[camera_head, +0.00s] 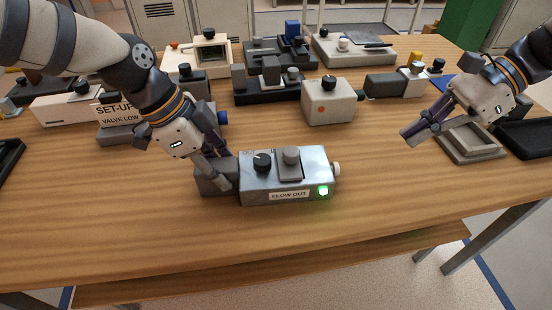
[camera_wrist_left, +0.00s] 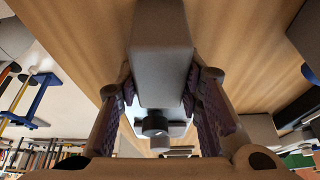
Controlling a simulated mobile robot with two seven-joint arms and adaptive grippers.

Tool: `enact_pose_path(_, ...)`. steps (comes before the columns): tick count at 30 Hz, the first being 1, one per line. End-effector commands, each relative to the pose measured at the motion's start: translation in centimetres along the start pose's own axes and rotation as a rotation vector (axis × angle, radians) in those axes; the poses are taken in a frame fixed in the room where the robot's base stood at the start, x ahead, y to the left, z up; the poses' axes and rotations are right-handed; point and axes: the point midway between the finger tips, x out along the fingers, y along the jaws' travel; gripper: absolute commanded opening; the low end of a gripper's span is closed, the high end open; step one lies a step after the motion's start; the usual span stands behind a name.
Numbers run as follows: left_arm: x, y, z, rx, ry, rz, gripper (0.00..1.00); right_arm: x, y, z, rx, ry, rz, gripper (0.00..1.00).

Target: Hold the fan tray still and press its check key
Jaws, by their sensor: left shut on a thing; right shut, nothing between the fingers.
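The fan tray appears to be the silver-grey box (camera_head: 254,188) near the front middle of the table. It has a black knob (camera_head: 262,162), a grey raised block (camera_head: 291,164) on top and a lit green lamp (camera_head: 323,190) by its front label. A pale button (camera_head: 336,169) sticks out of its right end; I cannot tell which part is the check key. My left gripper (camera_head: 222,172) is shut on the box's dark grey left end, whose grey block (camera_wrist_left: 162,65) shows between the fingers in the left wrist view. My right gripper (camera_head: 420,132) is shut and empty, apart from the box.
A beige box with an orange button (camera_head: 329,103) stands behind the fan tray. A beige open tray (camera_head: 477,156) lies beside my right gripper. Several other devices fill the back, including the one with the SET-UP sign (camera_head: 118,112). The table's front strip is clear.

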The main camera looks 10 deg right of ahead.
Motion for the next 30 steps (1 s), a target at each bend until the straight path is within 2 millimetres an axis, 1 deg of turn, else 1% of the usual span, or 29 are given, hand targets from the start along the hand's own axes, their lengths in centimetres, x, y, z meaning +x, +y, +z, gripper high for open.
enact_pose_path(7, 0.0, 0.0, 0.0, 0.000, 0.000, -0.001, 0.00, 0.0, 0.0, 0.0, 0.000, 0.000, 0.000, 0.00)
enact_pose_path(8, 0.0, 0.0, 0.0, 0.000, 0.000, -0.001, 0.37, 0.0, 0.0, 0.0, 0.000, 0.000, 0.000, 0.00)
enact_pose_path(9, 0.0, 0.0, 0.0, 0.000, 0.000, -0.001, 0.47, 0.0, 0.0, 0.0, 0.000, 0.000, 0.000, 0.00)
enact_pose_path(10, 0.0, 0.0, 0.0, 0.000, 0.000, -0.001, 0.53, 0.0, 0.0, 0.0, 0.000, 0.000, 0.000, 0.00)
enact_pose_path(11, 0.0, 0.0, 0.0, 0.000, 0.000, -0.001, 0.56, 0.0, 0.0, 0.0, 0.000, 0.000, 0.000, 0.00)
enact_pose_path(19, -0.1, 0.0, 0.0, 0.000, 0.000, -0.001, 0.56, 0.0, 0.0, 0.0, 0.000, 0.000, 0.000, 0.00)
enact_pose_path(21, -0.6, -0.1, 0.0, 0.000, 0.001, -0.002, 0.56, 0.0, 0.0, 0.0, 0.000, 0.000, 0.000, 0.00)
enact_pose_path(23, -1.6, -0.1, 0.0, 0.000, 0.002, -0.005, 0.56, 0.0, 0.0, 0.0, 0.000, 0.000, 0.000, 0.00)
enact_pose_path(30, -8.1, -0.1, -0.1, 0.001, 0.002, -0.007, 0.56, 0.0, 0.0, 0.0, 0.000, 0.000, 0.000, 0.00)
